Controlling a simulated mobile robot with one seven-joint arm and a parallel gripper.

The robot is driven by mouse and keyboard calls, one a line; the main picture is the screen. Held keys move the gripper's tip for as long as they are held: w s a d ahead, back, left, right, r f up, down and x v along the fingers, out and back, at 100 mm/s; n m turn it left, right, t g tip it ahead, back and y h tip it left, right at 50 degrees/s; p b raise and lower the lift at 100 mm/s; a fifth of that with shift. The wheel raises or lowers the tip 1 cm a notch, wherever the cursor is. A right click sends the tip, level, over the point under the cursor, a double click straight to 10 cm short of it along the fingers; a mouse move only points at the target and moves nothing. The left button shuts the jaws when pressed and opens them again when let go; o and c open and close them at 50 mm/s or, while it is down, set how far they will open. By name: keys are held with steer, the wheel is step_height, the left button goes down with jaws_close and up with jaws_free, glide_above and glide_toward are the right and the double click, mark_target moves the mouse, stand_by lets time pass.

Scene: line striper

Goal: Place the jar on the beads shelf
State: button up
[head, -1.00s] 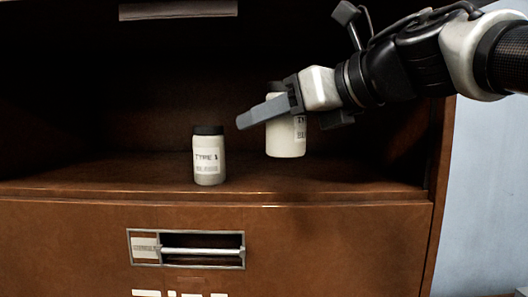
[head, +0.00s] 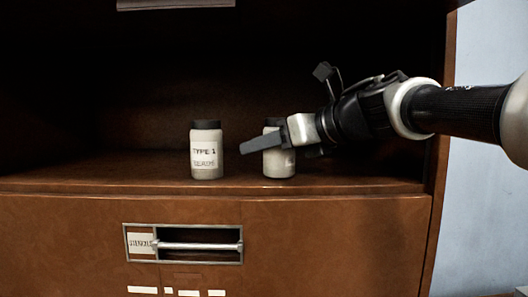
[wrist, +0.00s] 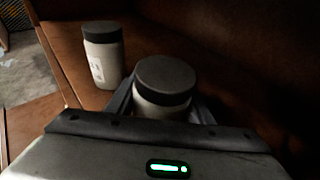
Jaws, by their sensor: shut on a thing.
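A white jar (head: 279,163) with a dark lid is between the fingers of my gripper (head: 268,142), which is shut on it. The jar is upright at the shelf (head: 330,183), its base at or very near the surface; I cannot tell whether it touches. The gripper's finger hides part of its upper body. In the wrist view the held jar (wrist: 163,98) shows its lid between the fingers. A second jar (head: 206,158), labelled "TYPE 1", stands upright on the shelf to the left. It also shows in the wrist view (wrist: 103,62), left of the held jar.
The shelf is in a brown wooden cabinet with a side wall (head: 442,130) at the right. Below is a drawer front with a metal handle (head: 198,246) and a label. The shelf is clear at the far left. The two jars have a gap between them.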

steer(key=shift+w, duration=0.15)
steer(key=shift+f, duration=0.1)
steer(key=shift+f, duration=0.15)
steer(key=o, duration=1.4)
steer(key=shift+d+r, duration=0.1)
steer(key=shift+r, duration=0.1)
steer(key=p+v, duration=0.1)
steer(key=v, duration=1.1)
